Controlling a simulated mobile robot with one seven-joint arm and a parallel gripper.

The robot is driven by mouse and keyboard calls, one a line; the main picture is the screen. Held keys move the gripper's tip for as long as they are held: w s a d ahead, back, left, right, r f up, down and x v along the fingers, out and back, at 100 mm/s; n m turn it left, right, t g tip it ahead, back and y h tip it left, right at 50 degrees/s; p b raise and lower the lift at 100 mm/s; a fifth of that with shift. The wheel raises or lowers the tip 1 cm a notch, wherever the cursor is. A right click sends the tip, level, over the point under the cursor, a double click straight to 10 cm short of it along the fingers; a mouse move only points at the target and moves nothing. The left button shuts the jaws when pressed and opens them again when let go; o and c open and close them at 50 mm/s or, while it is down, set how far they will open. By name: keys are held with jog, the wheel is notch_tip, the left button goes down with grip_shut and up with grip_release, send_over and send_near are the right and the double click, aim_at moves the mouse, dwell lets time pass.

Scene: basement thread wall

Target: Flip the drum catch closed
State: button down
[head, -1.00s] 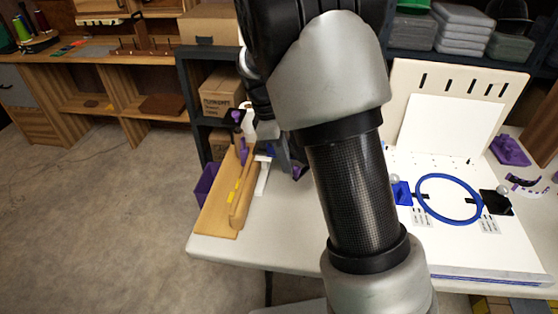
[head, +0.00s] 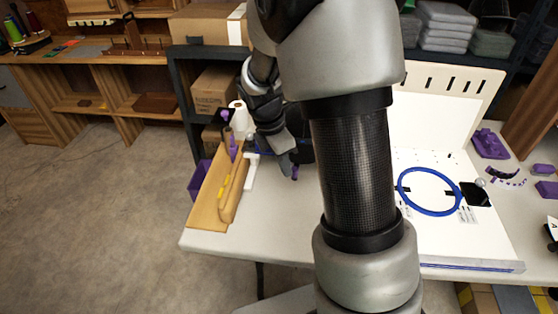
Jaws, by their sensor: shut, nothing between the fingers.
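My gripper (head: 286,168) points down over the left part of the white table. It looks shut and empty, beside a small purple upright piece (head: 295,173) near its tip; I cannot tell whether they touch. A dark rounded thing (head: 305,148) behind the gripper may be the drum, but my arm covers much of it. I cannot make out the drum catch or its position. A white bracket (head: 251,172) stands just left of the gripper, next to a wooden stand (head: 207,205) with a yellow strip and purple parts.
The white table (head: 270,230) has clear room in front of the gripper. At right lie a white board with a blue ring (head: 402,199) and several purple parts (head: 490,144). A purple bin (head: 199,181) is at the table's left edge.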

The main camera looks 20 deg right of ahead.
jog(key=shift+s+d+n, duration=0.15)
jog(key=shift+d+n, duration=0.05)
jog(key=shift+n, duration=0.5)
jog(key=shift+w+a+p, duration=0.15)
jog(key=shift+w+p, duration=0.35)
jog(key=shift+w, duration=0.3)
